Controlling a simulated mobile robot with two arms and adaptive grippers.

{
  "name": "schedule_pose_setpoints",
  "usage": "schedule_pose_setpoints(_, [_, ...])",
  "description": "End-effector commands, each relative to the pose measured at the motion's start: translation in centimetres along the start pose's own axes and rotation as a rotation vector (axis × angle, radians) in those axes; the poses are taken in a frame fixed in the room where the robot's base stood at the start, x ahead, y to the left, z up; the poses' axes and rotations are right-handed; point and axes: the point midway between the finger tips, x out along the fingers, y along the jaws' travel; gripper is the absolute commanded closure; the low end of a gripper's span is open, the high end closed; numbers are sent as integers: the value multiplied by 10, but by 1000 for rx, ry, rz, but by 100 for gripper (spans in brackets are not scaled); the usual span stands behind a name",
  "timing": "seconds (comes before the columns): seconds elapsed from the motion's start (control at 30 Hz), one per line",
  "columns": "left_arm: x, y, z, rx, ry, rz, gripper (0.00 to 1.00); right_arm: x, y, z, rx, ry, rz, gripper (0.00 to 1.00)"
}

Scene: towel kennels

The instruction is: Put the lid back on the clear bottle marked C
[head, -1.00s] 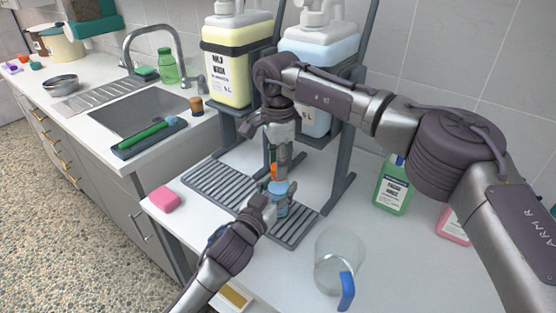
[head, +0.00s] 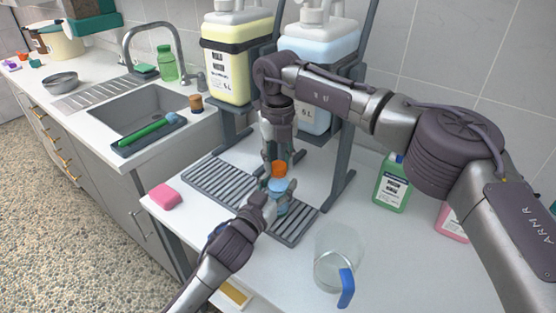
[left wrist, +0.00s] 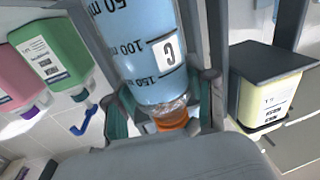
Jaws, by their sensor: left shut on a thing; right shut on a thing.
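The clear bottle marked C (left wrist: 150,45) holds blue liquid and fills the middle of the left wrist view. It also shows on the drip grating in the head view (head: 281,188), partly covered by my grippers. My left gripper (head: 270,205) is shut on the bottle near its neck, with a finger on each side in the left wrist view. The orange lid (head: 279,168) is at the bottle's mouth and also shows at the neck in the left wrist view (left wrist: 170,119). My right gripper (head: 278,167) points down and is shut on the lid. I cannot tell whether the lid is seated.
A glass jug (head: 336,260) with a blue handle stands at the front right. Yellow (head: 228,70) and blue (head: 318,55) canisters stand on the rack behind. A pink sponge (head: 164,197) lies at left.

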Motion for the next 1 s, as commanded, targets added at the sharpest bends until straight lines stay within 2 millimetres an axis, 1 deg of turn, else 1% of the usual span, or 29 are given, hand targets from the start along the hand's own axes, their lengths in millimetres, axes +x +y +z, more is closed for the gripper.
schedule_pose_setpoints(0.03, [0,0,1,0,-2,0,100,-1,0,0,93,-1,1,73])
schedule_pose_setpoints(0.1, [0,0,1,0,-2,0,100,0,0,0,210,-1,1,73])
schedule_pose_setpoints(0.2, [0,0,1,0,-2,0,100,0,0,0,322,-1,2,73])
schedule_pose_setpoints(0.33, [0,0,1,0,-2,0,100,0,0,0,375,-1,2,73])
schedule_pose_setpoints(0.57, [0,0,1,0,-2,0,100,-1,0,0,375,-1,2,73])
schedule_pose_setpoints(0.6, [0,0,1,0,-2,0,100,-1,0,0,375,-1,2,59])
schedule_pose_setpoints(0.73, [0,0,1,0,-2,0,100,0,0,0,374,-1,2,38])
schedule_pose_setpoints(1.0, [0,0,1,-1,-2,0,100,0,0,0,374,0,1,38])
